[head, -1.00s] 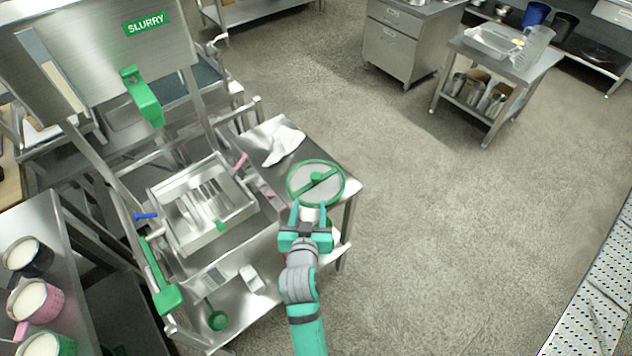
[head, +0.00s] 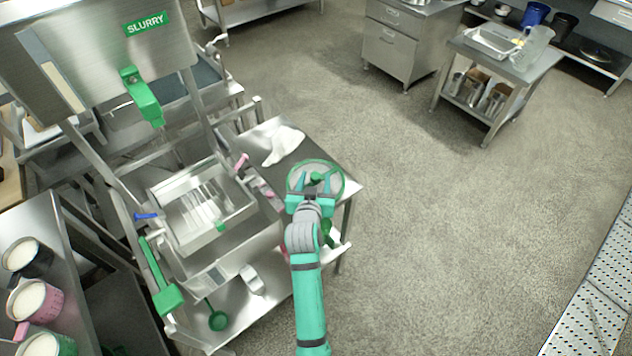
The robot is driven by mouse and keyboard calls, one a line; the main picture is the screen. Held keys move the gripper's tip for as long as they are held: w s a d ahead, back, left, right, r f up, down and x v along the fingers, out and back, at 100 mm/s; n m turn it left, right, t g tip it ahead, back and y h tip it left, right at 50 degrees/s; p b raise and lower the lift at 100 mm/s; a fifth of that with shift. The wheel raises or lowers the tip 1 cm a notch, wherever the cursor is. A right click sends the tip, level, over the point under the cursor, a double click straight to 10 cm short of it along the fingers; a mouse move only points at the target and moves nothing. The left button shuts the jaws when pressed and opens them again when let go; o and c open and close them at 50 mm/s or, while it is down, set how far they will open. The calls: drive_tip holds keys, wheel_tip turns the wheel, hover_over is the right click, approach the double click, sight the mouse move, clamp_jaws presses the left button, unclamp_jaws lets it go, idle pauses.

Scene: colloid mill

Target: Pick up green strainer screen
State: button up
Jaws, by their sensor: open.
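The green strainer screen (head: 331,169) is a round grey mesh disc with a green rim and a green knob in the middle. It lies on the right end of the steel side table. My gripper (head: 316,184) is open and over the near half of the screen, with its fingertips close to the central knob. My gripper hides the screen's near part. I cannot tell whether the fingers touch the knob.
A white cloth (head: 284,145) lies on the table left of the screen. The steel mill frame with a square tray (head: 203,209) stands further left. A green ladle (head: 217,320) rests on the lower shelf. The floor to the right is clear.

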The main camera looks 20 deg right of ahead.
drive_tip(key=shift+x, duration=1.2)
clamp_jaws()
drive_tip(key=shift+a+r, duration=0.1)
